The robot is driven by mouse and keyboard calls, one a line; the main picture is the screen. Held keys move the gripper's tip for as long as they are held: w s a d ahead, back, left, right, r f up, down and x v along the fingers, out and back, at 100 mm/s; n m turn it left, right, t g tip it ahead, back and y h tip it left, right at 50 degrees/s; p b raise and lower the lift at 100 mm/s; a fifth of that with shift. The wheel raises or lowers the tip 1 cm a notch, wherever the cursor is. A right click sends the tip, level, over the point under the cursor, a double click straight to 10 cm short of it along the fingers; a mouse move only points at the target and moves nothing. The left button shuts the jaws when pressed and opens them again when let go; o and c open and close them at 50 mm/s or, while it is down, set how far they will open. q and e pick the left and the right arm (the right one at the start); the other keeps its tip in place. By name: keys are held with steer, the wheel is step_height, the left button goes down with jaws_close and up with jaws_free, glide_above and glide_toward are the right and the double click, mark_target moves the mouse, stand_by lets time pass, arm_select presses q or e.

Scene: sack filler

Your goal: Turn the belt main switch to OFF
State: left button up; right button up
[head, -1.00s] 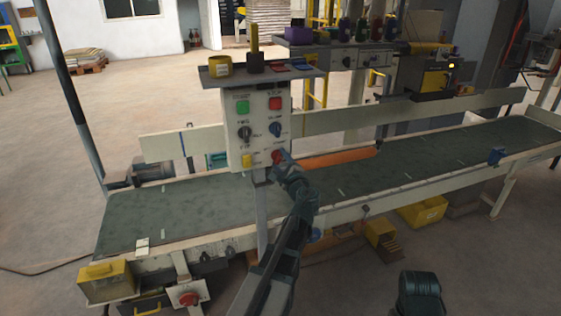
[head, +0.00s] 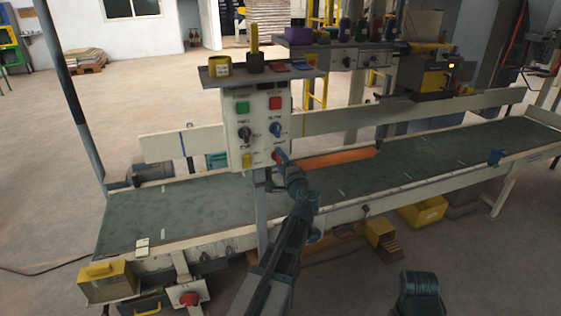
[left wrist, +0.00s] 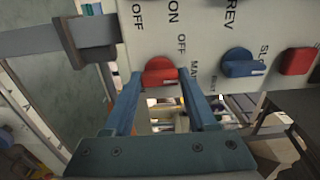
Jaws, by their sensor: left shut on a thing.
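The control panel (head: 241,131) stands on a post at the near side of the belt. Its red main switch knob (head: 277,155) is at the lower right of the panel face. In the left wrist view the red knob (left wrist: 160,70) sits beside the printed words OFF and MAIN; which way it points is hard to tell. My left gripper (head: 283,161) is at the panel. In the left wrist view its two blue fingers (left wrist: 163,82) are on either side of the red knob, shut on it.
A blue knob (head: 275,130) and a black knob (head: 244,133) are above, with a yellow button (head: 247,160) to the left. A shelf (head: 290,74) with small items tops the panel. The belt (head: 190,205) runs behind. Another red knob (head: 188,299) is low at left.

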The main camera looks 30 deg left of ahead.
stand_by(0.3)
arm_select(q)
steer(key=o, duration=1.4)
steer(key=shift+c, duration=0.2)
steer(key=shift+s, duration=0.1)
steer(key=v, duration=1.3)
steer(key=shift+s+d, duration=0.25)
